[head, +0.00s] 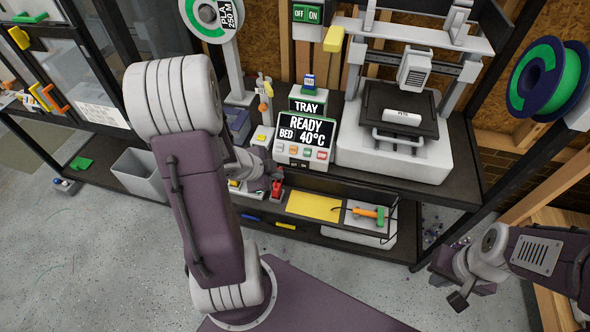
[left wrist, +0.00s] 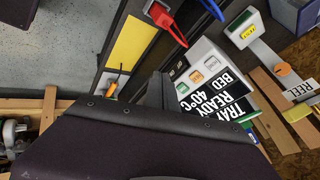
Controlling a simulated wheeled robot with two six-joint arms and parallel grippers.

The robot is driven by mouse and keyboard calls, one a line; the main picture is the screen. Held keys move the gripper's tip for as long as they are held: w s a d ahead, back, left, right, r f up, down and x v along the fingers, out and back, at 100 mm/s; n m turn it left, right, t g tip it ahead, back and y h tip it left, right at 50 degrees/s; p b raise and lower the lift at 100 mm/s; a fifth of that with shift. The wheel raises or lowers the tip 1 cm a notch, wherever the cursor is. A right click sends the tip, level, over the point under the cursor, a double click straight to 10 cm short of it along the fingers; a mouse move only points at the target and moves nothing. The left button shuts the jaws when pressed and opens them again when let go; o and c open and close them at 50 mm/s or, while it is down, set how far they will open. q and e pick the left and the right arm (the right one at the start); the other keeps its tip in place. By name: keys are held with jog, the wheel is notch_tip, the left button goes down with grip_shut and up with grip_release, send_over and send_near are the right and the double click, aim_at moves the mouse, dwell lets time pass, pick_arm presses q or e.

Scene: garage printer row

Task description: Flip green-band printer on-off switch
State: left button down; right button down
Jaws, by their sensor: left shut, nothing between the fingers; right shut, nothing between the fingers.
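A green OFF/ON plate (head: 306,14) with a white box below it is at the top of the head view, behind the printer; the state of any switch there is too small to tell. The white printer (head: 395,160) stands on the dark bench, its control panel (head: 303,152) to its left. The panel's screen reads READY, BED 40°C; it also shows in the left wrist view (left wrist: 208,85). My left gripper (head: 268,168) is shut and empty, just left of the panel, partly hidden by my arm. My right gripper (head: 459,300) is shut and empty, low at the right.
A green spool (head: 548,77) hangs at the right. A red clip (head: 276,188) is near my left gripper. The grey floor at the lower left is mostly clear.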

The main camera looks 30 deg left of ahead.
aim_at(299, 164)
pick_arm(q)
jog(key=w+f+b, duration=0.4)
jog(key=w+f, duration=0.4)
jog(key=w, duration=0.1)
jog(key=shift+w+a, duration=0.2)
jog(key=shift+a, duration=0.05)
